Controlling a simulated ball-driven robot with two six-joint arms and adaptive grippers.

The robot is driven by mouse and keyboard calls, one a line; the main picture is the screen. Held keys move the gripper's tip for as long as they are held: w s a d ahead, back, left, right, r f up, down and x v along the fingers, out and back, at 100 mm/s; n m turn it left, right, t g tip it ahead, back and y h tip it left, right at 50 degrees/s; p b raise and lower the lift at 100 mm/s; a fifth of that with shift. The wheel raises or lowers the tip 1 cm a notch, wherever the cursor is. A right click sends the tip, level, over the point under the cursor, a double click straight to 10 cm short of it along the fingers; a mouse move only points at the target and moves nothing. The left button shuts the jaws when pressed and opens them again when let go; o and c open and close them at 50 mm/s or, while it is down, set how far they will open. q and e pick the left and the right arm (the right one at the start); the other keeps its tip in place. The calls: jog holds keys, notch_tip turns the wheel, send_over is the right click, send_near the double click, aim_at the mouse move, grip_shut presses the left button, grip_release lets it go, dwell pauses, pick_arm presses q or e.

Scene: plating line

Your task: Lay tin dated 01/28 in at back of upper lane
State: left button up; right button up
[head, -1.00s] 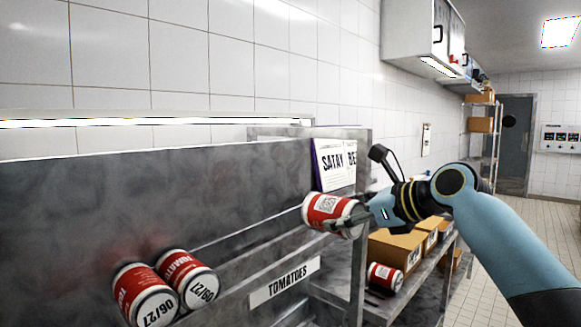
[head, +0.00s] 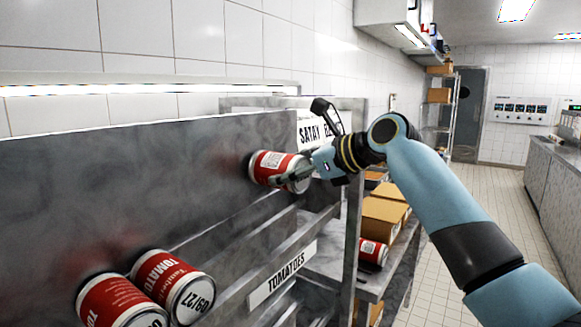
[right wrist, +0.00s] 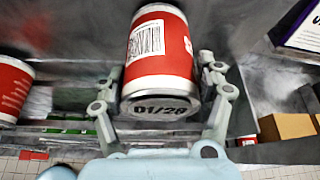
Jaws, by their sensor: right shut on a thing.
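My right gripper (head: 302,174) is shut on a red and white tin (head: 272,166), held on its side above the sloping metal lane (head: 235,232) with its far end close to the back panel. In the right wrist view the tin (right wrist: 162,62) sits between the two fingers (right wrist: 165,108) and its near end reads 01/28. Two tomato tins lie on their sides lower left in the lane; the right one (head: 182,285) reads 09/27, and the end of the left one (head: 112,302) is partly cut off. My left gripper is not in view.
A TOMATOES label (head: 283,272) is on the lane's front rail. A SATAY sign (head: 312,130) stands by the rack's end post. Another red tin (head: 372,252) and cardboard boxes (head: 382,218) are on the shelf behind. The lane between the held tin and the two lying tins is clear.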

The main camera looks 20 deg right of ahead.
aim_at(301, 188)
notch_tip(301, 188, down, 2)
jog(key=b, duration=0.2)
jog(key=shift+a+f+b, duration=0.15)
jog(key=shift+b, duration=0.2)
jog(key=shift+f+b, duration=0.6)
jog(key=shift+b, duration=0.25)
jog(key=shift+f, duration=0.3)
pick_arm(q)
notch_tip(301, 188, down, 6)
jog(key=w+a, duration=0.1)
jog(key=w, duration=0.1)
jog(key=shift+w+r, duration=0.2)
pick_arm(e)
notch_tip(301, 188, down, 4)
jog(key=shift+f, duration=0.2)
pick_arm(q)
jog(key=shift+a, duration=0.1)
pick_arm(e)
jog(key=o, duration=1.6)
jog(key=shift+s, duration=0.1)
jog(key=shift+o, duration=0.6)
